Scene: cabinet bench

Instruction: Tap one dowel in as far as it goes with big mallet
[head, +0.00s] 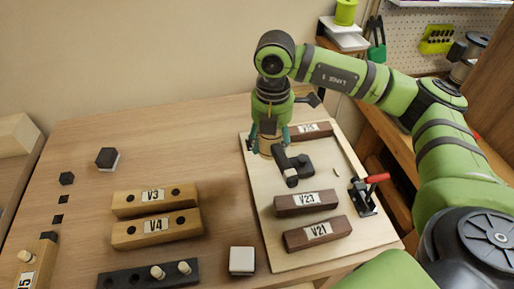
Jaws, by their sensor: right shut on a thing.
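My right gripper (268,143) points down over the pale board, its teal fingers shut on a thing. A tan round part shows between the fingertips, with a black blocky piece (292,166) just right of and below it; this may be the big mallet, but the gripper hides much of it. Two pale dowels, one on the left (157,272) and one on the right (184,267), stand upright in a black holed block (128,278) at the bottom. A small pale peg-like piece (336,172) is on the board. My left gripper is not in view.
Dark blocks V23 (291,204) and V21 (300,238) lie on the pale board (265,226), beside a red-handled clamp (363,195). Tan blocks V3 (130,202) and V4 (130,234) have holes. A white-topped block (242,261) stands nearby.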

